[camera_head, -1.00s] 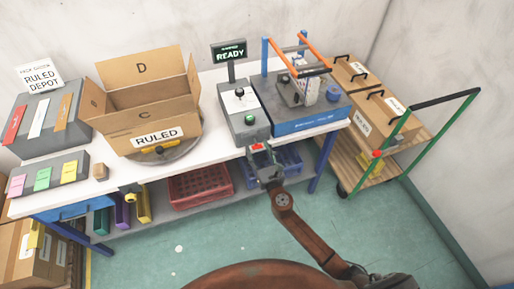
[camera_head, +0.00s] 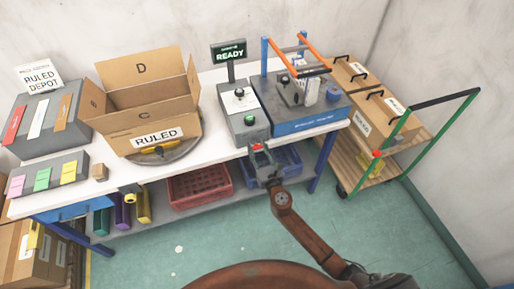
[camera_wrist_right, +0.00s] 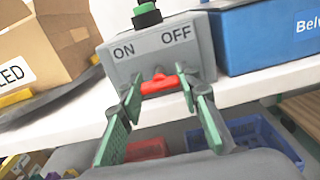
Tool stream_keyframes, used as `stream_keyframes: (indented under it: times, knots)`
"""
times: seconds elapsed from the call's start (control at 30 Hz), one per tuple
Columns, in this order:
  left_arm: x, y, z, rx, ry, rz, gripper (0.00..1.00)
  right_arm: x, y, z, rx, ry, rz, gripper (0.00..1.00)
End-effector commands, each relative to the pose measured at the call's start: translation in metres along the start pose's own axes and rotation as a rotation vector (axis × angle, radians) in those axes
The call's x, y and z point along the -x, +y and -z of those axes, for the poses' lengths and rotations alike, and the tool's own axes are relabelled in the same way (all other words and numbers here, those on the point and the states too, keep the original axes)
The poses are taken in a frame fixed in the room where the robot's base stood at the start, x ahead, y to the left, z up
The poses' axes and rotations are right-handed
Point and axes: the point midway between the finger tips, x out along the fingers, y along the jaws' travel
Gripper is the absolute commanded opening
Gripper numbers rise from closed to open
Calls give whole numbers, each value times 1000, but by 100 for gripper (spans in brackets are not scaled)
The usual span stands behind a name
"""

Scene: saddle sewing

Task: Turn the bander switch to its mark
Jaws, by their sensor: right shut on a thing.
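The bander's grey control box (camera_head: 236,126) stands at the table's front edge, with a green button on top. In the right wrist view its front face (camera_wrist_right: 135,68) reads ON at the left and OFF at the right. The red switch (camera_wrist_right: 158,85) sits low on that face, its bar nearly level and slightly tilted. My right gripper (camera_wrist_right: 159,90) is shut on the switch, one green finger at each end. In the head view this gripper (camera_head: 259,152) is at the table edge and largely hides the switch. I cannot make out a mark. My left gripper is not in view.
A blue bander base (camera_head: 310,126) stands right of the control box. An open carton (camera_head: 140,118) sits on a round turntable to the left. A red crate (camera_head: 200,187) and a blue crate (camera_head: 288,163) lie below the tabletop. A READY sign (camera_head: 229,52) stands behind.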

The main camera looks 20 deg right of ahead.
Motion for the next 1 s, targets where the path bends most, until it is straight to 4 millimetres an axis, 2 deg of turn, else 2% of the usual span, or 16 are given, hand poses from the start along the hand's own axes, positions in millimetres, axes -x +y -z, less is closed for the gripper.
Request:
stream_keyframes:
  times: [0.27, 0.47, 1.0]
  knots:
    - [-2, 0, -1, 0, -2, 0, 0, 0, 0, 1, -37, 0, 0, 7]
    - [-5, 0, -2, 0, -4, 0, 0, 0, 0, 1, -141, 1, 0, 7]
    - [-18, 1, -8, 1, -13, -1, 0, 0, 0, 2, -634, 1, 2, 7]
